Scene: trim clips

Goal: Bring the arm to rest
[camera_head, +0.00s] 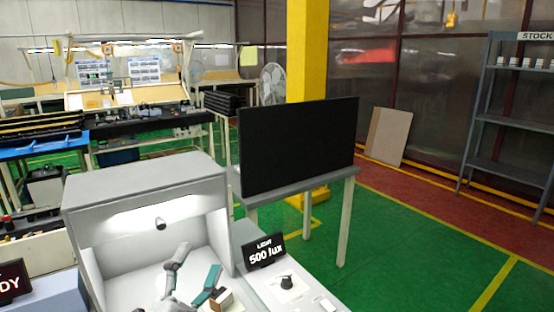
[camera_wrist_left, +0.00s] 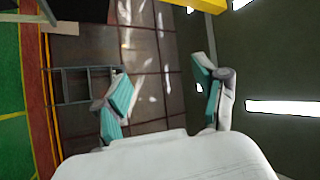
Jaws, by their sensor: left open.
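My left gripper (camera_head: 198,262) shows at the bottom of the head view, in front of the grey light booth (camera_head: 140,192). Its two teal-padded fingers stand apart. In the left wrist view the same gripper (camera_wrist_left: 165,92) is open, with nothing between the fingers. Behind them that view shows the dark panelled wall, a shelf rack and bright lamps, tilted on their side. Most of my left arm is hidden below the picture edge. My right gripper does not show.
A small brown and white block (camera_head: 222,298) lies close beside the left gripper. A "500 lux" display (camera_head: 263,252) and a dark knob (camera_head: 286,282) sit right of the booth. A black screen (camera_head: 298,146) stands on a table behind. Green floor (camera_head: 420,255) is clear at right.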

